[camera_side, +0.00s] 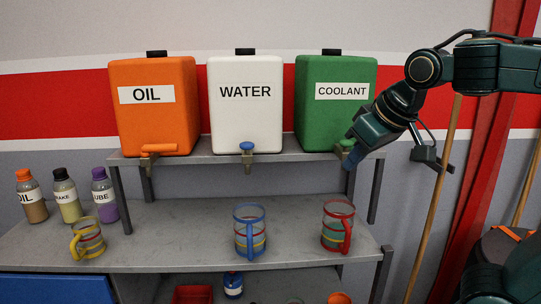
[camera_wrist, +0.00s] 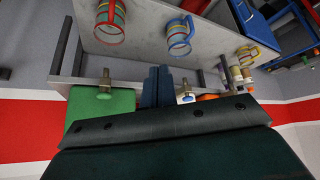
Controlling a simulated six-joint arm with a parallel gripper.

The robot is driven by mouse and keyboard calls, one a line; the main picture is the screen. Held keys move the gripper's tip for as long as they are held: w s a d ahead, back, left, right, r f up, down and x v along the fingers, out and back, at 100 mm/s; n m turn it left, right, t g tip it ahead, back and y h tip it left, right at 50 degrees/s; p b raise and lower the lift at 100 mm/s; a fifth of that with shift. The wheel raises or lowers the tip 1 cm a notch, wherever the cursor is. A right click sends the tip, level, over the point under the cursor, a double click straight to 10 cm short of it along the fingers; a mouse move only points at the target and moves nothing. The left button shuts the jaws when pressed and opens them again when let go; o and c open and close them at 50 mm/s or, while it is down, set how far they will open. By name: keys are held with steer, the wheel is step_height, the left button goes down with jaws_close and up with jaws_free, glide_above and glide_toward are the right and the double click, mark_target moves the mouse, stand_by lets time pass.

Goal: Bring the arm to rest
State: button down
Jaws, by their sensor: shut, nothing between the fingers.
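My gripper (camera_side: 350,164) is shut and empty, in front of the green COOLANT container (camera_side: 335,110) by its green tap (camera_side: 345,147). I cannot tell whether it touches the tap. In the wrist view its closed fingers (camera_wrist: 158,82) point toward the shelf, between the green container (camera_wrist: 98,106) and the blue tap (camera_wrist: 186,98). My arm reaches in from the right in the side view, with the wrist bent down to the left.
An orange OIL container (camera_side: 152,115) and a white WATER container (camera_side: 245,110) share the upper shelf (camera_side: 205,157). Yellow (camera_side: 88,238), blue (camera_side: 249,231) and red (camera_side: 337,227) mugs stand on the lower shelf (camera_side: 170,245). Bottles (camera_side: 66,197) stand at left. A wooden pole (camera_side: 437,190) leans at right.

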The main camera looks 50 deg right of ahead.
steer(key=s+a+f+n+y, duration=0.1)
steer(key=s+a+f, duration=0.1)
steer(key=s+f, duration=0.5)
steer(key=shift+s+a+f+n+g+y, duration=0.3)
steer(key=shift+s+a+n+g, duration=0.1)
steer(key=shift+s, duration=0.6)
stand_by(0.7)
